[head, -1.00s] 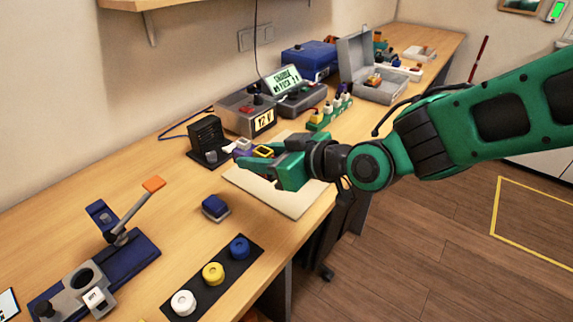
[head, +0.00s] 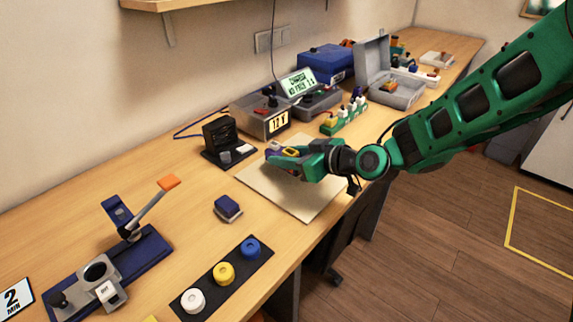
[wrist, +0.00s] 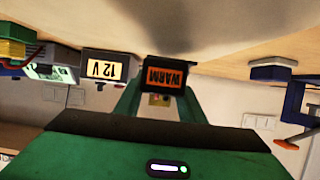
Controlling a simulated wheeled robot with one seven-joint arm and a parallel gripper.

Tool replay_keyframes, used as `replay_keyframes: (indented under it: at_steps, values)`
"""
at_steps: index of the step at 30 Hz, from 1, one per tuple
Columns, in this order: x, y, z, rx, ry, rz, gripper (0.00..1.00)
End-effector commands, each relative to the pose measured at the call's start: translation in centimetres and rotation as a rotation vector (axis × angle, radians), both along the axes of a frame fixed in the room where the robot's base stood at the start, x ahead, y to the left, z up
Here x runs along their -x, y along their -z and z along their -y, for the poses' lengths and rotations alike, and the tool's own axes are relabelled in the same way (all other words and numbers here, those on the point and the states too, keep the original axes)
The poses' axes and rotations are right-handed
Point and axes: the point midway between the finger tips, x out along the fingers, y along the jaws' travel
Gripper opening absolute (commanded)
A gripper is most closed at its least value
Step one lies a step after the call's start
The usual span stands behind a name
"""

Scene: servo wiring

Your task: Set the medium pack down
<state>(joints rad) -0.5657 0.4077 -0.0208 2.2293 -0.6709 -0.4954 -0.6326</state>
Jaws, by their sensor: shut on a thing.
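My gripper (head: 284,157) is over the back left part of a cream mat (head: 312,203) on the bench. The fingers hide part of the pack. I cannot tell if its underside touches the mat.
A black vented stand (head: 222,138) is left of my gripper, with a 12 V box (head: 268,118) behind. A blue block (head: 228,208) sits left of the mat. A dark strip with white, yellow and blue knobs (head: 224,272) lies in front. The mat's front is clear.

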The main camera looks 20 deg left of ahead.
Motion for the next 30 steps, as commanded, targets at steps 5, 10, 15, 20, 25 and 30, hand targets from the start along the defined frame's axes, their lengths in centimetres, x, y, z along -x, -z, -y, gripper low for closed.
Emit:
replay_keyframes:
  at_steps: [5, 10, 15, 20, 25, 30]
  values:
    - [0.0, 2.5, 0.0, -0.001, 0.0, -0.002, 0.0]
    - [0.0, 2.9, 0.0, -0.002, 0.0, 0.001, 0.0]
    - [0.0, 2.9, 0.0, -0.001, 0.001, 0.0, 0.0]
    - [0.0, 3.2, 0.0, 0.0, 0.001, 0.0, 0.55]
    - [0.0, 3.2, 0.0, 0.0, 0.001, -0.001, 0.55]
    - [0.0, 3.0, 0.0, 0.0, 0.001, 0.0, 0.55]
